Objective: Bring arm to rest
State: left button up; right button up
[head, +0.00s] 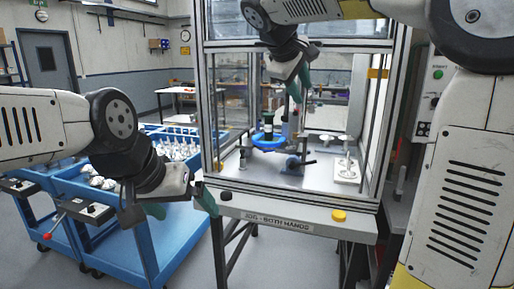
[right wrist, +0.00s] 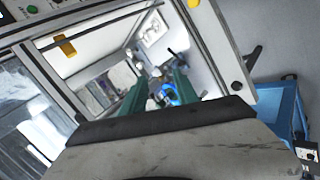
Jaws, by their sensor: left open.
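My left gripper (head: 184,211) hangs in front of the cabinet's left front corner, beside the blue cart. Its two teal fingers are spread apart, with nothing between them. My right arm reaches from the upper right across the cabinet's front opening. My right gripper (head: 299,90) points down above the cabinet's work plate. In the right wrist view its teal fingers (right wrist: 161,80) stand apart, and no held part shows between them. A blue round fixture (head: 268,140) with a dark and green upright part (head: 268,122) stands inside the cabinet, to the left of and lower than the right gripper.
The framed cabinet (head: 206,120) surrounds the work plate. A white stand (head: 346,170) sits at its right. A yellow button (head: 339,215) and a dark one (head: 226,195) are on the front ledge. The blue cart (head: 185,235) holds many pale housings (head: 178,145).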

jog(key=s+d+f+m+g+y, duration=0.1)
jog(key=s+f+m+y, duration=0.2)
jog(key=s+f, duration=0.7)
jog(key=s+d+f+m+y, duration=0.2)
jog(key=s+f+m+y, duration=0.2)
jog(key=s+f, duration=0.6)
jog(key=s+m, duration=0.1)
jog(key=s, duration=0.3)
jog(key=shift+s+m+g, duration=0.2)
jog(key=shift+m+g, duration=0.2)
